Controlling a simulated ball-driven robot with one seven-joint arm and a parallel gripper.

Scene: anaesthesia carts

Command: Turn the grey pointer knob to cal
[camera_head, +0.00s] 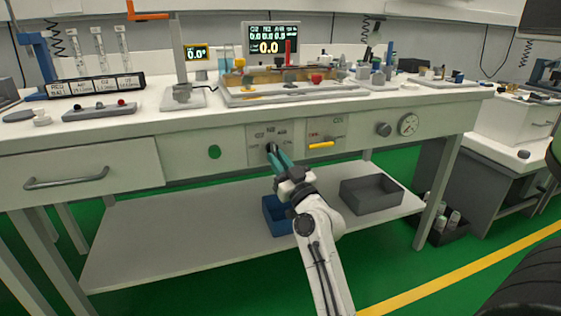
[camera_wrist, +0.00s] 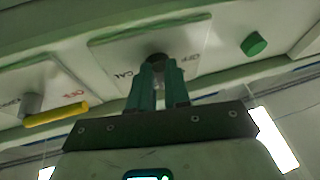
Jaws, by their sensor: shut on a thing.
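The grey pointer knob (camera_head: 271,146) is on a pale panel on the front of the bench, with small labels around it. My gripper (camera_head: 275,155) has its teal fingers on the knob, reaching up from below and in front. In the wrist view the knob (camera_wrist: 157,58) shows as a dark round end between the tips of my gripper (camera_wrist: 158,68), which is shut on it. Lettering that looks like CAL (camera_wrist: 124,75) is on the panel beside the knob, in a tilted, turned view. The fingers cover most of the knob, so I cannot tell where its pointer is.
A green knob (camera_head: 214,152) is left of the panel. A yellow lever (camera_head: 321,145), a dark grey knob (camera_head: 383,129) and a round gauge (camera_head: 408,124) are to the right. A blue bin (camera_head: 272,216) and a grey bin (camera_head: 371,205) sit on the shelf below.

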